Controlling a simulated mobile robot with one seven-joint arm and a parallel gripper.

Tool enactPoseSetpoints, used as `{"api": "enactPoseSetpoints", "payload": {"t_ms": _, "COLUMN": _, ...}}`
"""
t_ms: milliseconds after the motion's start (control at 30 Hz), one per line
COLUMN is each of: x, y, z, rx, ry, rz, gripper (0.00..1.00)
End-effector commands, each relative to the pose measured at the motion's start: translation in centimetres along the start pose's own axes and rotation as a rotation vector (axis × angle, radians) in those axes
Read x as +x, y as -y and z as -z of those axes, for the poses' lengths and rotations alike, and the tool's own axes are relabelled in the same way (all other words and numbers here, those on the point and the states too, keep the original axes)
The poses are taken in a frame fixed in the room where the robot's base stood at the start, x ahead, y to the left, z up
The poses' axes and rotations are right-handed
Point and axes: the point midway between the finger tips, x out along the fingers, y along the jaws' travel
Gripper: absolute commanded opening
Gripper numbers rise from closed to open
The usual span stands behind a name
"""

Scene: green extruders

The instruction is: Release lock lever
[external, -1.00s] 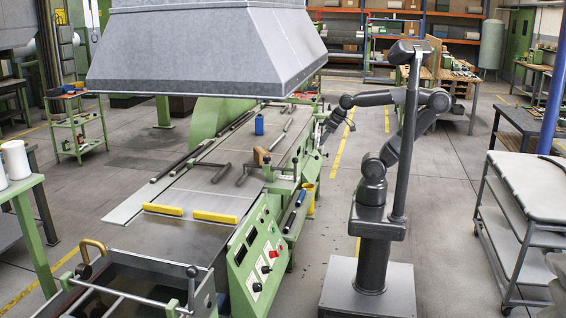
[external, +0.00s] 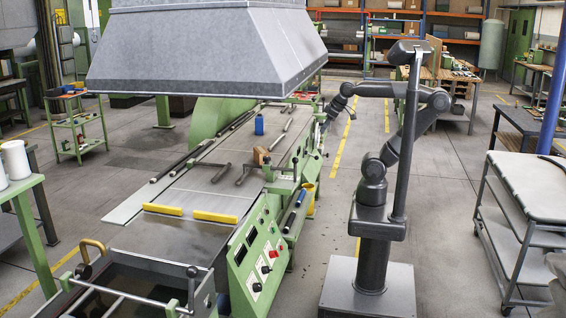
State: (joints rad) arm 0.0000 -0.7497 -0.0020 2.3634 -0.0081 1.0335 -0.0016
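The long green machine (external: 255,250) runs from the front left towards the back. Thin upright levers with dark knobs, such as one lever (external: 296,168), stand along its right edge. I cannot tell from this view which of them is the lock lever. My gripper (external: 321,129) points down at the machine's right edge, near its far half and beyond this lever.
A large grey hood (external: 205,50) hangs over the machine. Dark T-shaped handles (external: 222,172), a wooden block (external: 261,156) and a blue bottle (external: 259,125) are on the machine top. A yellow bucket (external: 310,200) is at its right side. A grey trolley (external: 520,200) stands at the right.

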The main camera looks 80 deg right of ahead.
Motion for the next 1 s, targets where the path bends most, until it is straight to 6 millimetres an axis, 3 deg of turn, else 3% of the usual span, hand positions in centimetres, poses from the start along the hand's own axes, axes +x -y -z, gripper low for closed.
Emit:
{"api": "enactPoseSetpoints", "payload": {"t_ms": 100, "x": 1.9, "y": -4.5, "z": 1.5, "rx": -0.04, "ry": 0.056, "rz": -0.111, "gripper": 0.18}}
{"api": "enactPoseSetpoints", "payload": {"t_ms": 333, "x": 4.2, "y": -13.4, "z": 4.1, "rx": -0.151, "ry": 0.167, "rz": -0.328, "gripper": 0.0}}
{"api": "enactPoseSetpoints", "payload": {"t_ms": 700, "x": 6.5, "y": -27.6, "z": 6.4, "rx": -0.388, "ry": 0.423, "rz": -0.651, "gripper": 0.0}}
{"api": "enactPoseSetpoints", "payload": {"t_ms": 1000, "x": 7.0, "y": -38.1, "z": 7.6, "rx": -0.642, "ry": 0.7, "rz": -0.868, "gripper": 0.0}}
